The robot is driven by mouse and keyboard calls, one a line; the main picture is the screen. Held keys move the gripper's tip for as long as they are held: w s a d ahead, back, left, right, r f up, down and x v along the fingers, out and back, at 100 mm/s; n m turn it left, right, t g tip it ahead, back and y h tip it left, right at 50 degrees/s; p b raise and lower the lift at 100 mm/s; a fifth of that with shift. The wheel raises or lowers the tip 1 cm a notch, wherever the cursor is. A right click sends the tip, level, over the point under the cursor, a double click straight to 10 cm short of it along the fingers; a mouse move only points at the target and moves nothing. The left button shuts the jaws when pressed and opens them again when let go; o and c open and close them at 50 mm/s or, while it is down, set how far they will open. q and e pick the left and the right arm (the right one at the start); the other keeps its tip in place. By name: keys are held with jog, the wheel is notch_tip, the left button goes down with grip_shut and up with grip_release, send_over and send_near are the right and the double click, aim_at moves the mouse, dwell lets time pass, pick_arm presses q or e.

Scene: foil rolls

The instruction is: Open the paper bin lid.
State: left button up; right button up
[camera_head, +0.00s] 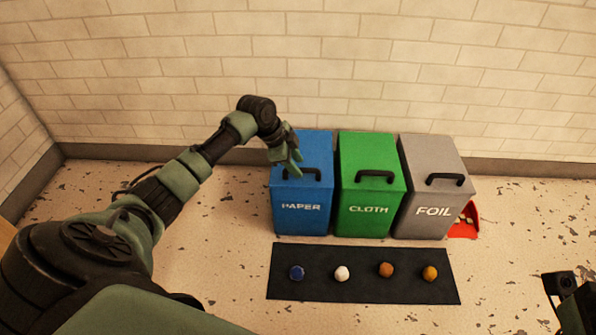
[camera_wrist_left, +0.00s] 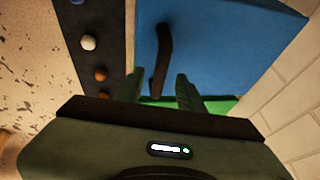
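The blue paper bin (camera_head: 300,213) is the left one of three bins against the wall. Its lid (camera_head: 315,148) is down flat, with a black handle (camera_head: 312,174) on top. My left gripper (camera_head: 292,160) is over the left part of this lid, its fingers pointing down by the handle. In the left wrist view the two green fingers (camera_wrist_left: 162,88) are apart, and the black handle (camera_wrist_left: 165,50) runs between them over the blue lid (camera_wrist_left: 220,45). I cannot tell whether they touch it. Only a dark and green part of my right arm shows at the bottom right; its fingers are hidden.
The green cloth bin (camera_head: 369,214) and grey foil bin (camera_head: 430,217) stand close on the right, lids down. A black mat (camera_head: 320,287) with several small balls lies in front.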

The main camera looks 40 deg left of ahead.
pick_arm(q)
jog(key=shift+w+d+f, duration=0.2)
jog(key=shift+w+f, duration=0.05)
jog(key=shift+f, duration=0.4)
grip_shut()
dwell(1.0)
